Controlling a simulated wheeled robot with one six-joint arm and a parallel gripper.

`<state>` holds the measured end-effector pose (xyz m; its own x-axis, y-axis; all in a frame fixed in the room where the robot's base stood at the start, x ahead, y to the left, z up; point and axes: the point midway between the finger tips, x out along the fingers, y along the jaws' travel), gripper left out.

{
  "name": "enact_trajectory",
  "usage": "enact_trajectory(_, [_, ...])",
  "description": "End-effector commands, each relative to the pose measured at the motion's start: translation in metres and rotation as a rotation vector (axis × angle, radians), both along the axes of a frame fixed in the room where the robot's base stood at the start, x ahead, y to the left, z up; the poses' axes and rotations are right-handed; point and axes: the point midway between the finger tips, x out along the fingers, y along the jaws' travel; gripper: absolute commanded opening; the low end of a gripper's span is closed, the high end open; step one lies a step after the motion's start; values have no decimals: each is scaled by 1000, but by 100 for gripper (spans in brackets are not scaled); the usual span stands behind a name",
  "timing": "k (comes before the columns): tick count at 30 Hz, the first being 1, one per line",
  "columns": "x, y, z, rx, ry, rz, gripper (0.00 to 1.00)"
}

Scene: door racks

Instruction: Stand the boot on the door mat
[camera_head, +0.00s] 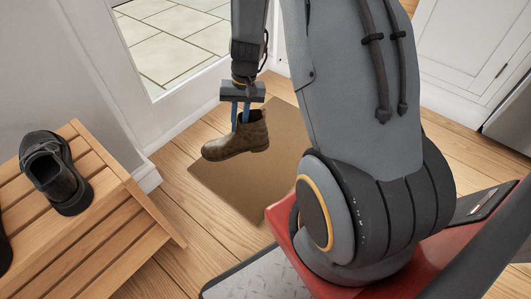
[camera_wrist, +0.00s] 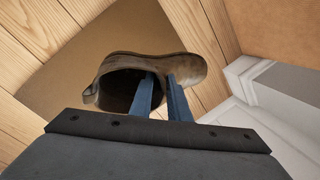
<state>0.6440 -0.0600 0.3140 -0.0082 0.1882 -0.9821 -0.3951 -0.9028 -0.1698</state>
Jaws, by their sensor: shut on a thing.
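A brown ankle boot (camera_head: 238,137) is upright in my gripper (camera_head: 240,122), which points down and is shut on the boot's upper edge. In the wrist view the boot (camera_wrist: 192,68) shows its dark opening, and the blue fingers of my gripper (camera_wrist: 163,90) have one inside it and one outside. The tan door mat (camera_head: 235,190) lies flat on the floor; the boot appears over its far-left part, with the toe to the left. The mat also shows in the wrist view (camera_wrist: 75,65). I cannot tell whether the sole touches the mat.
A slatted wooden bench (camera_head: 110,235) stands at the left with a dark shoe (camera_head: 55,172) on it. A white door frame (camera_head: 190,98) and wall are behind the mat. A white cabinet (camera_head: 470,55) is at the back right. Wooden floor is clear around the mat's left side.

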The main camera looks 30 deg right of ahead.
Motion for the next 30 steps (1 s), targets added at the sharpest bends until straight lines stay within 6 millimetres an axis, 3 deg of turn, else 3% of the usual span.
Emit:
enact_trajectory(9, [22,-83,-37,23,-18,-462,0])
enact_trajectory(15, [26,-125,-54,35,-26,-685,0])
enact_trajectory(23, [26,-149,-66,41,-30,-808,0])
enact_trajectory(30, [27,-150,-106,42,-28,-815,0])
